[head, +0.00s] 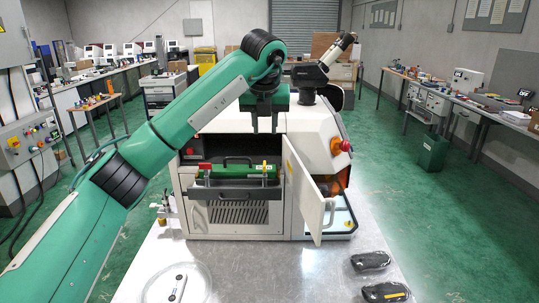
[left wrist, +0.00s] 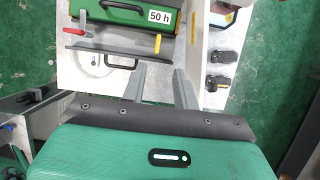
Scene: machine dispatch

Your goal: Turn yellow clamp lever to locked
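The yellow clamp lever (head: 264,167) stands upright at the right end of the green cartridge (head: 236,186) in the machine's open front bay. In the left wrist view a small yellow part (left wrist: 157,43) shows at the right end of the green cartridge (left wrist: 112,14), beside a "50 h" label. A red lever (left wrist: 88,32) is at the cartridge's left end. My left gripper (head: 265,128) points down above the bay, apart from the lever. In the left wrist view its fingers (left wrist: 158,72) are spread with nothing between them. My right gripper is out of view.
The machine's white door (head: 310,200) stands open to the right of the bay. A dark drawer front with a handle (head: 235,194) juts out below the cartridge. Two black objects (head: 371,261) lie at the table's right. The table's front middle is clear.

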